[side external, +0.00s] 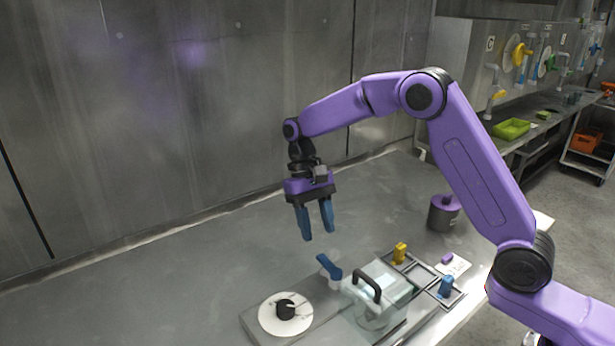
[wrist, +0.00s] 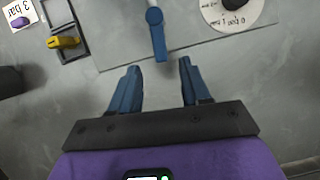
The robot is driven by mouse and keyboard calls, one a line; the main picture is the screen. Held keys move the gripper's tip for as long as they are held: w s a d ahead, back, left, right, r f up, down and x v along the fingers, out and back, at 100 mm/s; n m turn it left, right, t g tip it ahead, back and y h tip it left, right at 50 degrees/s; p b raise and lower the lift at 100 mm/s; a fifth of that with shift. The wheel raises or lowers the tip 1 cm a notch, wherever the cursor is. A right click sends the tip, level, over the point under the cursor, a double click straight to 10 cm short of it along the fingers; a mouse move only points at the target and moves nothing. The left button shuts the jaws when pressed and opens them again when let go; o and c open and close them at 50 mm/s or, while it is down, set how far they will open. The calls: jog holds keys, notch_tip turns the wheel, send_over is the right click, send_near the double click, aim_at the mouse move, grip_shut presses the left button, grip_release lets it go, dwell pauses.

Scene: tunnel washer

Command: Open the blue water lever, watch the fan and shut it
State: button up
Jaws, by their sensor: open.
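The blue lever (side external: 329,267) stands on a grey panel on the table, beside a clear box with a black handle (side external: 367,284). In the wrist view the blue lever (wrist: 156,32) shows at the top middle, ahead of the fingers. My gripper (side external: 317,230) is open and empty, with blue fingers pointing down, above the lever and apart from it. In the wrist view my gripper (wrist: 158,68) has a wide gap between its fingertips, with bare table showing through. I cannot make out a fan in either view.
A white disc with a black knob (side external: 285,313) lies left of the lever. Dark trays hold a yellow block (side external: 400,253) and a blue block (side external: 446,287). A dark pot with a purple top (side external: 443,212) stands behind. The table's left and back are clear, up to a metal wall.

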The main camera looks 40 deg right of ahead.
jog(key=v, duration=1.2)
jog(key=s+f+n+t, duration=0.1)
jog(key=s+n, duration=0.2)
jog(key=s, duration=0.5)
jog(key=s+d+f+n+t, duration=0.1)
jog(key=s+n, duration=0.2)
jog(key=s, duration=0.6)
jog(key=s+d+f+n+t, duration=0.1)
jog(key=s+n, duration=0.2)
jog(key=s, duration=0.6)
jog(key=shift+f+n+h, duration=0.15)
jog(key=shift+n+h, duration=0.25)
jog(key=s+d+f+n+t, duration=0.1)
jog(key=s+d+f+n, duration=0.3)
jog(key=s, duration=0.6)
jog(key=shift+s+d+f+t+y, duration=0.2)
jog(key=shift+d+f+t+y, duration=0.15)
jog(key=shift+d, duration=0.9)
jog(key=shift+r, duration=0.15)
dwell(1.4)
